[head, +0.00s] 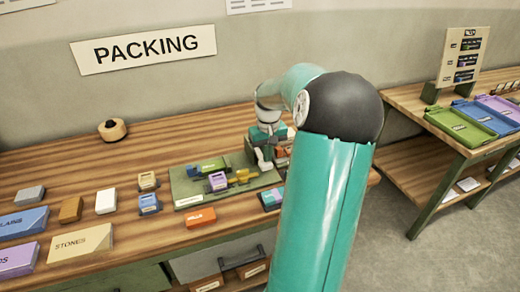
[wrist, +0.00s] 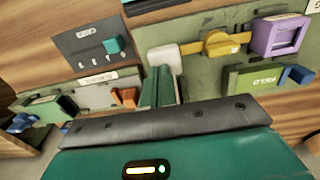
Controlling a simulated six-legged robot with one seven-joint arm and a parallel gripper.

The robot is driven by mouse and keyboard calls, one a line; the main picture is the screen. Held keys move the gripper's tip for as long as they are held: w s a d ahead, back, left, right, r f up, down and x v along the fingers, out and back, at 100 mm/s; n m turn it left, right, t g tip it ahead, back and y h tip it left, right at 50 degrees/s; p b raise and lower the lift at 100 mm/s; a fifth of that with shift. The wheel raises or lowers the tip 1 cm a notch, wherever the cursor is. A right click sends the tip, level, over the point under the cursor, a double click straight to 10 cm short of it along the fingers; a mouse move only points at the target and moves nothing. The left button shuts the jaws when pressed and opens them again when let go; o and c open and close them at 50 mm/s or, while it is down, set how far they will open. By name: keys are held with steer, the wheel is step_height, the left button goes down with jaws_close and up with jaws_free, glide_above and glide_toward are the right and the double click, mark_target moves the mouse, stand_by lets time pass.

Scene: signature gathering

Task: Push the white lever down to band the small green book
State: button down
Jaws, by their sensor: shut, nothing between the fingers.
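The white lever (wrist: 165,62) shows in the wrist view as a pale block on the green board (wrist: 205,68), joined to a yellow part. My gripper (wrist: 158,84) is shut and empty, its green fingers right beside the lever's near end; I cannot tell whether they touch. In the head view the lever (head: 264,158) stands at the board's right end, just under my wrist, and my arm hides part of this area. A small green book (wrist: 254,78) with lettering lies on the board, a blue piece at its end. It also shows in the head view (head: 207,167).
A purple frame (wrist: 278,36) stands on the board. On the wooden table, an orange box (head: 201,217), several small blocks and labelled wedges lie left of and in front of the board. A tape roll (head: 112,129) sits behind. Another table with coloured trays (head: 460,127) stands right.

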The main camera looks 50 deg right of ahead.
steer(key=shift+f, duration=1.2)
stand_by(0.5)
steer(key=shift+r, duration=4.6)
steer(key=w+a+r+n+t+h, duration=0.1)
steer(key=w+a+r+n, duration=0.15)
steer(key=a, duration=0.85)
steer(key=w+a+r+n+h, duration=0.1)
steer(key=a+r, duration=0.3)
steer(key=a, duration=0.7)
steer(key=s+a+n+t+y, duration=0.1)
steer(key=s+a+t, duration=0.1)
steer(key=s+a, duration=0.3)
steer(key=s+a+n+t+y, duration=0.1)
steer(key=s+a, duration=0.5)
steer(key=a, duration=0.8)
steer(key=shift+a+f+n+t, duration=0.2)
steer(key=shift+f+n+t, duration=0.2)
steer(key=shift+t, duration=0.4)
